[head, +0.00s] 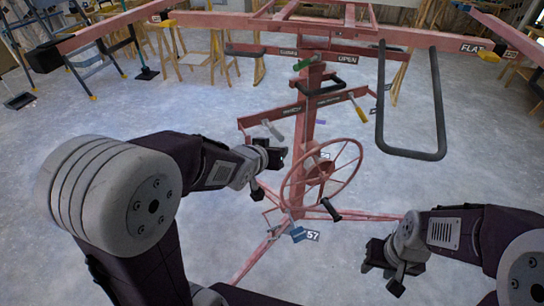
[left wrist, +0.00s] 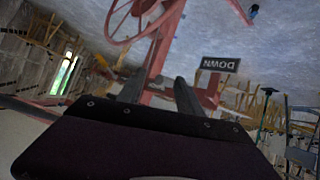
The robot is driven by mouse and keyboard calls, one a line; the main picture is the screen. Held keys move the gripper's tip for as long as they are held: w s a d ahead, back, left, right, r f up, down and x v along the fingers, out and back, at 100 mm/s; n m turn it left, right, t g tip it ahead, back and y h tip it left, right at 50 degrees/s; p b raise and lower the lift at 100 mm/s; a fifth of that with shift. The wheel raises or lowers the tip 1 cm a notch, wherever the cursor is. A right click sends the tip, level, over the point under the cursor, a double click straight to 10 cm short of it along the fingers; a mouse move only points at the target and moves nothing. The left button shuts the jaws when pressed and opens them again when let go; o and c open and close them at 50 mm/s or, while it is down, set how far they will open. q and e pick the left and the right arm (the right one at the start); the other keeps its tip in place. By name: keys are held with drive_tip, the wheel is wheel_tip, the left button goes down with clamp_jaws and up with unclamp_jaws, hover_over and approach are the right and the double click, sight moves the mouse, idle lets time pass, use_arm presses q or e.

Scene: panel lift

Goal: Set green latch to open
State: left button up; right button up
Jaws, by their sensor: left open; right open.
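The green latch (head: 305,62) is a short green handle on the red lift's upright, below the crossbar. It slants toward the left, under a dark label that I cannot read clearly. The OPEN label (head: 347,58) is to its right. My left gripper (head: 272,158) is open and empty, below and left of the latch, left of the spoked wheel (head: 320,173). Its two fingers (left wrist: 158,92) show in the left wrist view with nothing between them; the latch cannot be made out there. My right gripper (head: 384,271) is open and empty at the lower right, far from the latch.
A black U-shaped bar (head: 440,110) hangs at right. Splayed red legs (head: 262,254) stand on open floor.

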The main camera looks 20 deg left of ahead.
use_arm(q)
drive_tip(key=shift+s+a+f, duration=0.3)
drive_tip(key=shift+s+f, duration=0.1)
drive_tip(key=shift+f, duration=0.3)
drive_tip(key=shift+a, duration=0.1)
